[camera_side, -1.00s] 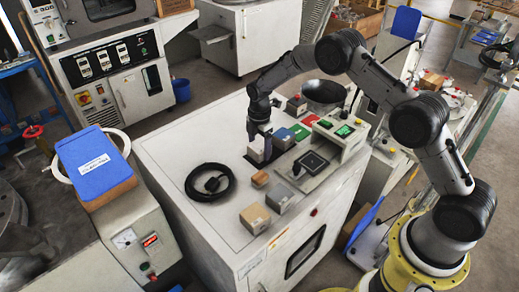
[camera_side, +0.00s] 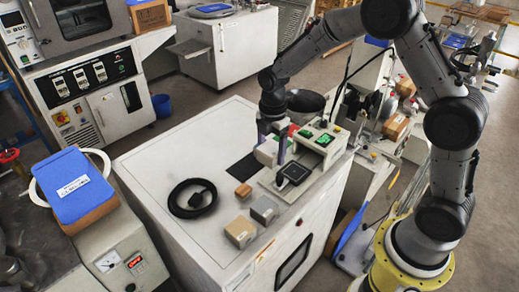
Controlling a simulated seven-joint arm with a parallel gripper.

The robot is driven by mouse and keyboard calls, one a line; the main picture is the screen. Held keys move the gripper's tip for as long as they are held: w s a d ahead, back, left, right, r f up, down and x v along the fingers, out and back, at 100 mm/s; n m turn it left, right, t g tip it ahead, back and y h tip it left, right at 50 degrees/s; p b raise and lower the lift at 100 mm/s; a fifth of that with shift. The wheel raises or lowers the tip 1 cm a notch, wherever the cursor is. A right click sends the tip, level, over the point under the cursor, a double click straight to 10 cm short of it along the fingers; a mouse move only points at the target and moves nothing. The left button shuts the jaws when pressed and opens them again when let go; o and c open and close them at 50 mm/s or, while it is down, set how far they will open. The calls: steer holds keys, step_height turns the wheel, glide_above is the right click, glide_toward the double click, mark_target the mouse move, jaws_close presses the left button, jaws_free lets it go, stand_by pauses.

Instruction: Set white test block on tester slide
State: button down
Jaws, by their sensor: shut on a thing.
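The white test block (camera_side: 267,153) is between the fingers of my gripper (camera_side: 271,146), which is shut on it. The block is beside the tester, to the left of its light-coloured slide plate and black square pad (camera_side: 293,173). I cannot tell how high it is above the surface. The tester (camera_side: 318,138), with green displays, stands behind the slide, at the cabinet's right side. A dark mat (camera_side: 243,169) lies bare to the left of the block. The fingers partly hide the block and the red and green pieces behind.
A small orange-brown block (camera_side: 243,191), a tan block (camera_side: 240,232) and a grey block (camera_side: 264,209) sit in front of the slide on the white cabinet top (camera_side: 160,160). A dark round pan (camera_side: 304,101) is behind.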

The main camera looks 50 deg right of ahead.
steer(key=shift+s+r, duration=0.3)
steer(key=shift+s, duration=0.25)
steer(key=shift+n, duration=0.3)
glide_toward(295, 172)
steer(key=shift+w, duration=0.15)
steer(key=shift+f, duration=3)
steer(key=shift+f, duration=0.3)
jaws_free()
